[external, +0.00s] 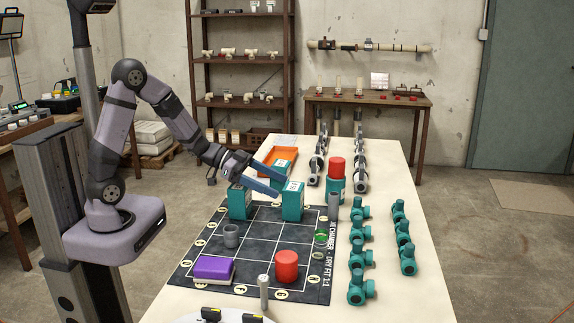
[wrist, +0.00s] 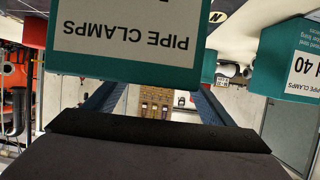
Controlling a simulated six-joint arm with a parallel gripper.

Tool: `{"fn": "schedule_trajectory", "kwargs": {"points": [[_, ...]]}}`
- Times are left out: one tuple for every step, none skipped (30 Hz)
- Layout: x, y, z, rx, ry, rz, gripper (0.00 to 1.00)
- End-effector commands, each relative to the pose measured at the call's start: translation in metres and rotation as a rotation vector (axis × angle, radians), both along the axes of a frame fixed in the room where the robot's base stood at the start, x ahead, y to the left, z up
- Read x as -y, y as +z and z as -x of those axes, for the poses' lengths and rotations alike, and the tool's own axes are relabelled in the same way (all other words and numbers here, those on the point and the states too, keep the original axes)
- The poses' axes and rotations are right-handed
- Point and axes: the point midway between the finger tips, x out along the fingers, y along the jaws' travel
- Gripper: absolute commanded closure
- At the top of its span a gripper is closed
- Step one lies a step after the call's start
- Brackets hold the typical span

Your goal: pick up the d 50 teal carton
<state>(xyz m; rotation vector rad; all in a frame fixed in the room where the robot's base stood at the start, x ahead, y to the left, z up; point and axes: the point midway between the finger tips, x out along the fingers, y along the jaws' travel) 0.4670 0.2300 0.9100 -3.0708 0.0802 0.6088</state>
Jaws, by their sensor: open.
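Several teal cartons with white labels stand on and beside the dark grid mat. One carton (external: 292,207) stands at my gripper's fingertips, another (external: 240,205) stands to its left, and a third (external: 280,170) is behind. My gripper (external: 281,187) is open, its two blue fingers reaching to the near carton. In the wrist view a carton labelled PIPE CLAMPS (wrist: 125,30) fills the top centre, upside down, ahead of the fingers; its size number is cut off. Another carton (wrist: 290,60) at right reads 40. I cannot read which one is d 50.
A grey cup (external: 231,236), a purple block (external: 213,268) and a red cylinder (external: 287,266) stand on the mat (external: 255,250). Teal pipe fittings (external: 359,255) line the right. An orange tray (external: 284,154) lies behind. A red-topped teal item (external: 335,180) is at the right.

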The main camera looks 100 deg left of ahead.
Motion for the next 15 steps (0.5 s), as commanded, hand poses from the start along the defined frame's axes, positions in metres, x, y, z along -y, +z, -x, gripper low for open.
{"fn": "schedule_trajectory", "kwargs": {"points": [[0.0,-0.003,-0.003,-0.001,-0.002,0.001,0.23],[0.0,-0.005,-0.006,-0.002,-0.003,0.001,0.23],[0.0,-0.007,-0.009,-0.003,-0.003,0.001,0.23],[0.0,-0.009,-0.013,-0.002,-0.003,0.001,0.23],[0.0,-0.011,-0.016,-0.002,-0.004,0.0,0.23],[-0.001,-0.014,-0.021,-0.002,-0.004,0.001,0.23],[-0.001,-0.016,-0.024,-0.002,-0.003,0.002,0.23],[-0.001,-0.017,-0.028,-0.002,-0.004,0.001,0.23],[-0.001,-0.019,-0.032,-0.001,-0.004,0.001,0.23],[-0.001,-0.02,-0.035,-0.001,-0.003,0.0,0.23],[-0.001,-0.021,-0.038,-0.002,-0.002,0.0,0.23],[-0.001,-0.022,-0.04,-0.002,-0.003,-0.001,0.23],[-0.001,-0.023,-0.042,-0.002,-0.003,-0.001,0.23],[-0.001,-0.023,-0.043,-0.002,-0.002,0.0,0.23],[-0.001,-0.023,-0.044,-0.001,-0.001,-0.001,0.23]]}}
